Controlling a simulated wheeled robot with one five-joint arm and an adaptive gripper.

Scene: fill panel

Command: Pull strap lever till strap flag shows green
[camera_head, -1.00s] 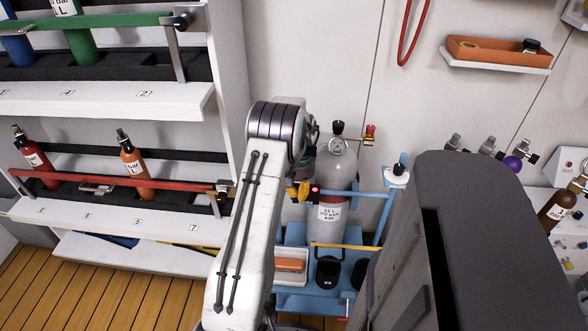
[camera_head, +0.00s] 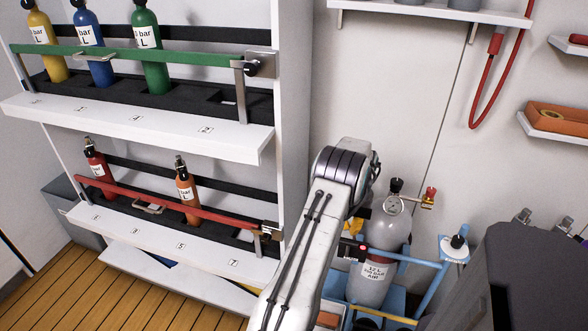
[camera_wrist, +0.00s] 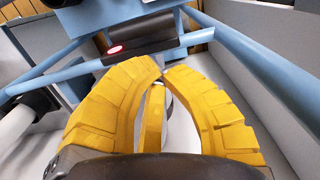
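A silver-grey cylinder (camera_head: 385,240) stands upright in a light-blue cart frame (camera_head: 428,285). A dark box on the frame carries the strap flag (camera_head: 362,248), which shows red. In the wrist view this box (camera_wrist: 150,32) sits on a blue rail just beyond my fingers, with the red flag (camera_wrist: 115,48) on its left. I cannot make out a separate strap lever. My gripper's yellow fingers (camera_head: 352,228) are partly behind my arm, by the cylinder. In the wrist view my gripper (camera_wrist: 163,72) has its tips nearly together, with nothing visibly held.
A white shelf rack at left holds upright bottles behind a green bar (camera_head: 150,57) and a red bar (camera_head: 170,212). A red hose (camera_head: 480,105) hangs on the wall. An orange tray (camera_head: 560,118) sits on a small shelf at right. Blue rails (camera_wrist: 265,68) flank my gripper.

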